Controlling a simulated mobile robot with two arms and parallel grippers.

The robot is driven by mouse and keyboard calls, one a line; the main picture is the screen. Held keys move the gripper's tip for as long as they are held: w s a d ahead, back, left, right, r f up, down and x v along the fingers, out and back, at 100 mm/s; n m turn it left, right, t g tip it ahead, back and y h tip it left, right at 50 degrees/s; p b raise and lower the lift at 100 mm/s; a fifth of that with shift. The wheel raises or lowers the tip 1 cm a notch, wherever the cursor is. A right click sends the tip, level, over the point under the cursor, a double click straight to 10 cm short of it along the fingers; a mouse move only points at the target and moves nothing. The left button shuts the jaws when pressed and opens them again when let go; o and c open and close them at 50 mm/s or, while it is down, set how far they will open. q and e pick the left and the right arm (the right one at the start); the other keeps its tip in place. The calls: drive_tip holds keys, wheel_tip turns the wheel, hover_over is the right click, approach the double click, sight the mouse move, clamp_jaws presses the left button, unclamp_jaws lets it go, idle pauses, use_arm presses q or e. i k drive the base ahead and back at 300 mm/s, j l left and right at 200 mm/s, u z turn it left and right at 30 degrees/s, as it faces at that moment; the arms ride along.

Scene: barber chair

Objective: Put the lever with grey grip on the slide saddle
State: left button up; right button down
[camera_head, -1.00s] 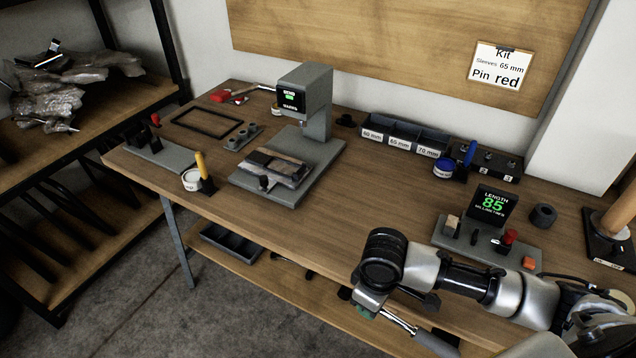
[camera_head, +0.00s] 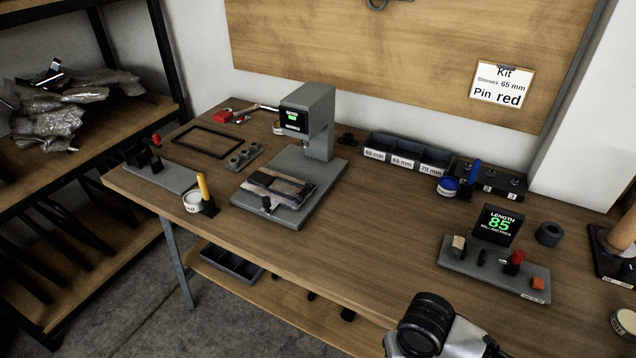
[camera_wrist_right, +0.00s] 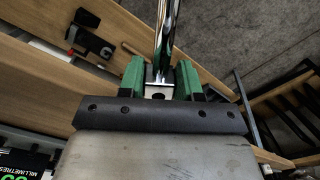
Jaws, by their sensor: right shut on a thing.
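My right gripper (camera_wrist_right: 161,76), with green fingers, is shut on the chrome shaft of a lever (camera_wrist_right: 166,35) in the right wrist view. The shaft runs up out of the picture; its grey grip does not show. In the head view only part of my right arm shows at the bottom edge, with the gripper and lever out of sight. A dark slide-like block (camera_head: 277,188) lies on the base of the grey press (camera_head: 316,120); I cannot tell for certain whether it is the slide saddle. My left gripper is not in view.
A length gauge (camera_head: 497,222) reading 85 stands on the right of the bench. Labelled bins (camera_head: 405,153) and a blue-handled tool (camera_head: 473,175) are behind. A yellow handle (camera_head: 203,188) stands left of the press. The bench (camera_head: 375,235) between press and gauge is clear.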

sight(285, 186)
drive_tip(key=i+j+z, duration=0.2)
drive_tip(key=j+z, duration=0.2)
drive_tip(key=j, duration=0.6)
drive_tip(key=j+z, duration=0.4)
drive_tip(key=j, duration=0.6)
drive_tip(key=i, duration=0.05)
